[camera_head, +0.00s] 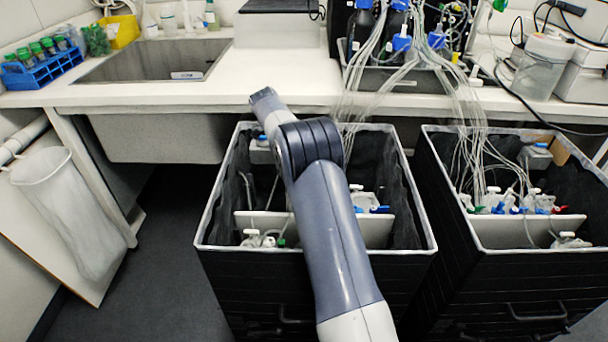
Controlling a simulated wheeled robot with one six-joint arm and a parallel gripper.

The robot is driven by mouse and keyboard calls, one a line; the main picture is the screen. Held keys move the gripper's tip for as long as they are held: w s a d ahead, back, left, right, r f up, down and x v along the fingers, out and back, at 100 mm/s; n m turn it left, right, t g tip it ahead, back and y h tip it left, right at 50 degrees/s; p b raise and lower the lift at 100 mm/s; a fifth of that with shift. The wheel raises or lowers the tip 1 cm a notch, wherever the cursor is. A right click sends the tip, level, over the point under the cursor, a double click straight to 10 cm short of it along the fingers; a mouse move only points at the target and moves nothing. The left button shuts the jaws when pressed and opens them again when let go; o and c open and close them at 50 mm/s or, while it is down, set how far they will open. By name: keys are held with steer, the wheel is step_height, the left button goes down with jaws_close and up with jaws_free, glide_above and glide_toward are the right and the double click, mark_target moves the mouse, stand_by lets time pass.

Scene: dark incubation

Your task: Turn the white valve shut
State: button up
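Several small white valve-like fittings show, and I cannot tell which one is the task's white valve. In the left black bin (300,262), white fittings (252,238) sit in front of the white divider (330,228), beside a small green piece. Behind the divider, right of my arm, is another white fitting (364,198) with blue parts. The right black bin (500,258) holds white fittings (492,197) with blue, green and red ones, and another white fitting (568,240) in front. My arm reaches over the left bin; my gripper's fingers do not show.
A white bench with a sink (160,62) runs behind the bins. Thin clear tubes (470,100) hang from blue-capped bottles (402,44) into both bins. A white waste bag (70,205) hangs at left. Dark floor (150,260) is free left of the bins.

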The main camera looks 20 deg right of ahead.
steer(key=v, duration=0.3)
steer(key=shift+a+r, duration=0.15)
steer(key=shift+r, duration=0.15)
steer(key=b+x, duration=0.1)
steer(key=x, duration=0.9)
steer(key=shift+f, duration=0.35)
